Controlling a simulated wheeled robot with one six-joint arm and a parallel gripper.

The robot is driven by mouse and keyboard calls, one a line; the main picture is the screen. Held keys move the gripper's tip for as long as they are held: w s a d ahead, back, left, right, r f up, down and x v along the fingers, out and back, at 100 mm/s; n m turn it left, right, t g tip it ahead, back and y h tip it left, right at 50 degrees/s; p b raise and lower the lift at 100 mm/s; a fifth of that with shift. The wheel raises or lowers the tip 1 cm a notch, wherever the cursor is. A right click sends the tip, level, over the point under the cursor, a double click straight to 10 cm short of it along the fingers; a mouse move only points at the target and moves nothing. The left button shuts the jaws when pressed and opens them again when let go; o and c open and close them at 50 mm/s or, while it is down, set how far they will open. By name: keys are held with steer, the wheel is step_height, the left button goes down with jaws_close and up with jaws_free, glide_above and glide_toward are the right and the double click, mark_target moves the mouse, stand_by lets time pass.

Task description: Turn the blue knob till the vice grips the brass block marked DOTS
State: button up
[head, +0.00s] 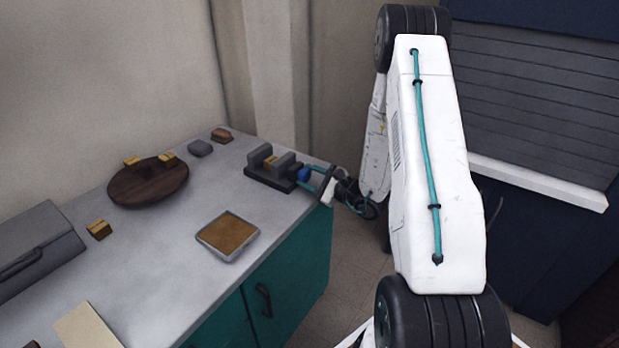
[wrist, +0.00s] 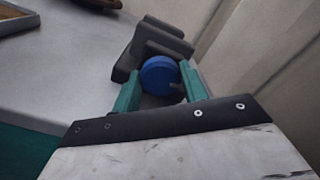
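The dark grey vice (head: 262,177) stands near the right end of the bench, and a brass block (head: 270,161) sits between its jaws. I cannot read a marking on that block or tell whether both jaws touch it. The blue knob (head: 303,174) is on the vice's right side, facing my gripper (head: 314,179). In the wrist view the blue knob (wrist: 160,76) lies between the two teal fingers of my gripper (wrist: 160,72), which appear to touch it on both sides. The block is hidden in that view.
A round wooden board (head: 140,190) carries two brass blocks; another brass block (head: 98,229) lies on the bench. A tray with a brown inside (head: 228,257), a grey case (head: 35,250) and small grey and brown pieces are also there. The bench's front edge is near the vice.

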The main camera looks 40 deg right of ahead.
steer(key=shift+m, duration=0.3)
steer(key=m, duration=1.1)
steer(key=shift+d, duration=0.1)
steer(key=shift+m, duration=2.1)
steer(key=o, duration=1)
